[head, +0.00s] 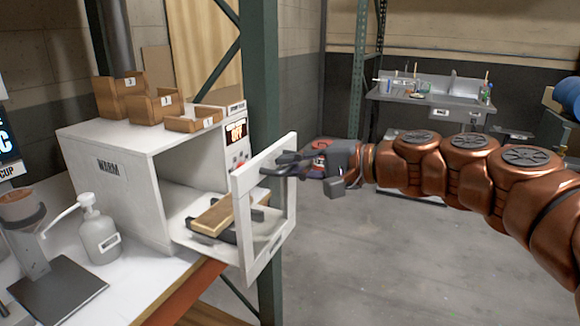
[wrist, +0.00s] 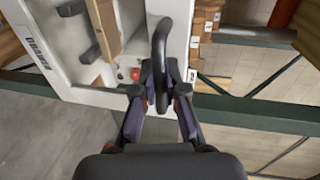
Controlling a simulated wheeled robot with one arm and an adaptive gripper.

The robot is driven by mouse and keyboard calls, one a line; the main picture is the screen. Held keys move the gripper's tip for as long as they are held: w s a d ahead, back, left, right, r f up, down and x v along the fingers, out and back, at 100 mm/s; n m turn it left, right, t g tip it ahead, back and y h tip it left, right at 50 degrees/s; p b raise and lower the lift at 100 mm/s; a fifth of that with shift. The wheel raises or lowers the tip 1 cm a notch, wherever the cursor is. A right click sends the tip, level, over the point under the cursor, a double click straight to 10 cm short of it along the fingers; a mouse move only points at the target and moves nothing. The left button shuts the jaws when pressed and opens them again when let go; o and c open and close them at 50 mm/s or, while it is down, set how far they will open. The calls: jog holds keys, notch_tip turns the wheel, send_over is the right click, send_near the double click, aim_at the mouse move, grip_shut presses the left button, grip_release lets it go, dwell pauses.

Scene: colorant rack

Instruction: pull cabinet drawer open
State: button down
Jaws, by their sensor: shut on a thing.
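The white cabinet (head: 110,168) marked "WARM" stands on the bench at the left. Its drawer (head: 236,185), with a windowed white front, stands well out from the cabinet opening. A wooden block (head: 226,215) lies on a dark holder inside it. My gripper (head: 292,165) is at the top of the drawer front, shut on the dark handle. In the wrist view the curved black handle (wrist: 158,42) passes between the fingertips of my gripper (wrist: 160,84). The drawer (wrist: 80,92) also shows there, with the block (wrist: 104,25). The fingers hide part of the handle.
A pump bottle (head: 101,235) and a stand with a cup (head: 30,235) are on the bench left of the cabinet. Small brown bins (head: 122,97) sit on top. A green post (head: 262,70) rises behind the drawer. Open floor (head: 370,265) lies to the right.

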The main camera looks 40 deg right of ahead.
jog(key=c, duration=1.2)
grip_release()
jog(key=shift+r, duration=0.1)
